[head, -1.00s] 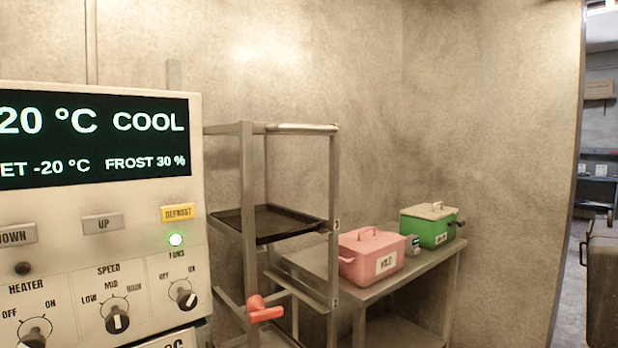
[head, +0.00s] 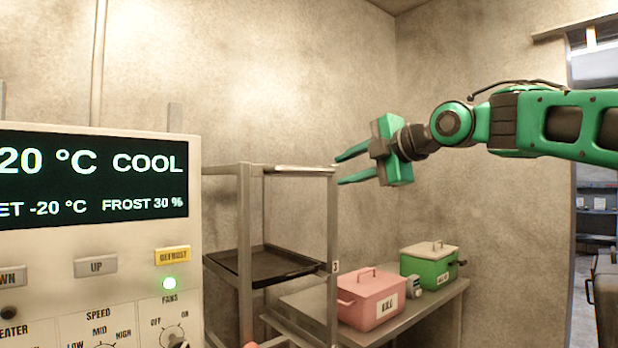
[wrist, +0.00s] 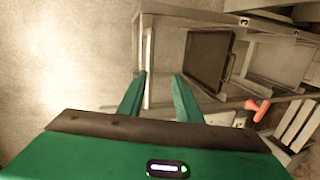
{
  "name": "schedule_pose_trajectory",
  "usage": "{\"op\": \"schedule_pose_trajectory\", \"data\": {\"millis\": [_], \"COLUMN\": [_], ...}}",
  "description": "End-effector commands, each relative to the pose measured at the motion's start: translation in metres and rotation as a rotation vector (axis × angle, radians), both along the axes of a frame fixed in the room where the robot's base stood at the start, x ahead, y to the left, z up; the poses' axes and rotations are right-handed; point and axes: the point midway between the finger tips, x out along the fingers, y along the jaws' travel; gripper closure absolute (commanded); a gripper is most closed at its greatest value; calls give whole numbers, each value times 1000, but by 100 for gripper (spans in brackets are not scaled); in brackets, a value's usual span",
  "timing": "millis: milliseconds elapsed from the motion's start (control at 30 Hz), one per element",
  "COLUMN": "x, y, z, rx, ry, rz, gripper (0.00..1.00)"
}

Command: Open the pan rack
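The pan rack (head: 246,225) is a grey metal frame holding a dark flat pan (head: 265,262) on a shelf. In the wrist view the rack (wrist: 148,105) and the pan (wrist: 205,58) show past the fingers. A red handle (wrist: 257,110) sits low on the rack's front; in the head view only its top edge shows at the bottom.
A control panel (head: 95,240) with a lit display fills the left. A metal table (head: 425,298) right of the rack holds a pink lidded box (head: 362,305) and a green one (head: 425,268). A doorway (head: 590,225) opens at far right.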

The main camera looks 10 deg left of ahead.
Motion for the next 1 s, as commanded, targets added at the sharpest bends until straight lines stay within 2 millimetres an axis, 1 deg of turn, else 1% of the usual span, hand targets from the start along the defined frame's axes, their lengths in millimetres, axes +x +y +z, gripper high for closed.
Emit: {"op": "schedule_pose_trajectory", "data": {"millis": [33,100,167,267,367,600,700,833,1000], "x": [-3,-5,-5,1,10,39,48,57,61], "y": [12,21,26,33,44,75,86,96,101], "z": [8,14,17,14,11,1,-2,-4,-5], "rx": [-7,-12,-13,-14,-14,-15,-14,-15,-14], "ry": [-36,-66,-77,-77,-76,-73,-74,-74,-75], "rz": [31,56,64,65,66,63,63,61,61], "gripper": [68,68,68,68,68,68,68,68,68]}}
